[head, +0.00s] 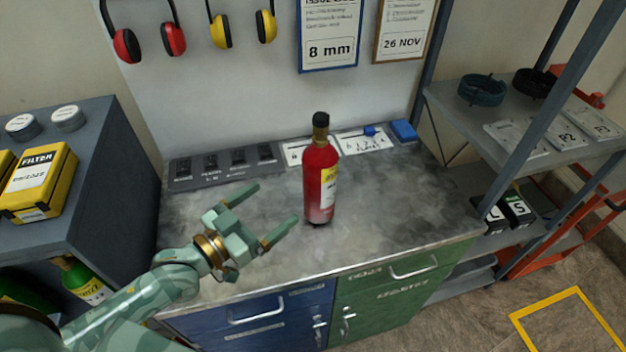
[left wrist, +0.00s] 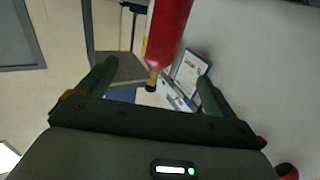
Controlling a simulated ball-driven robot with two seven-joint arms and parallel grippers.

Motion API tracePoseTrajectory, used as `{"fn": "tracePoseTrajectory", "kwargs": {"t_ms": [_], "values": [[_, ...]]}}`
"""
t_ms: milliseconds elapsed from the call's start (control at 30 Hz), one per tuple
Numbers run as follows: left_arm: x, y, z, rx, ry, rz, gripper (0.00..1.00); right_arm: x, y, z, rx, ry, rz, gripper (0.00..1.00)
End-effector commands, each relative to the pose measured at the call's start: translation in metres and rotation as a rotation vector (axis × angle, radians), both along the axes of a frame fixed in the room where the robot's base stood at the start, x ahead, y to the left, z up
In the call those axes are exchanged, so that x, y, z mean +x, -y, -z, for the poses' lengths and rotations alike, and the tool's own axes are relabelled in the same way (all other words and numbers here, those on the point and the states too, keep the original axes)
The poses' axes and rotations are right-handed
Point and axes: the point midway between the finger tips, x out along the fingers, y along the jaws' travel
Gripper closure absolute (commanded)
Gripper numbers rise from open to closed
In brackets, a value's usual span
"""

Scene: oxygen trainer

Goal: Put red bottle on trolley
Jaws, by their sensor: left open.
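The red bottle (head: 320,175) stands upright on the grey worktop (head: 400,215), with a black cap and a yellow and white label. My left gripper (head: 265,210) is open and empty, to the left of the bottle and a little toward the front, apart from it. In the left wrist view the bottle (left wrist: 168,35) shows between and beyond the open fingers (left wrist: 150,85), running in from the top edge with its cap end lowest. My right gripper is not in view.
A dark shelf unit with a yellow filter box (head: 38,182) stands at left. A grey strip of compartments (head: 225,165) and a blue box (head: 403,130) lie along the worktop's back. A shelving rack (head: 500,115) stands at right. The worktop right of the bottle is clear.

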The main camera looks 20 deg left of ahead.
Motion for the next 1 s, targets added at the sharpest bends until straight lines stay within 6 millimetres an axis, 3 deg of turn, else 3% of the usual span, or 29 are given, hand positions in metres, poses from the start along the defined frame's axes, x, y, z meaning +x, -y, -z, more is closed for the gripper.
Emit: {"fn": "tracePoseTrajectory", "kwargs": {"t_ms": [333, 567, 800, 1000], "values": [[0.073, 0.035, -0.001, 0.003, 0.005, 0.000, 0.08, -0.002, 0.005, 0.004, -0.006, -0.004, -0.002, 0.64], [0.092, 0.045, -0.001, 0.007, 0.004, 0.001, 0.08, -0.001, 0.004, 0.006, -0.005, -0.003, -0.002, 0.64], [0.127, 0.060, -0.002, 0.007, 0.004, 0.000, 0.08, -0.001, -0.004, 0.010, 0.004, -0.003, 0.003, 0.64], [0.136, 0.065, -0.002, 0.009, 0.003, 0.001, 0.08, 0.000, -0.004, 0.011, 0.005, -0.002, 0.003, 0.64]]}}
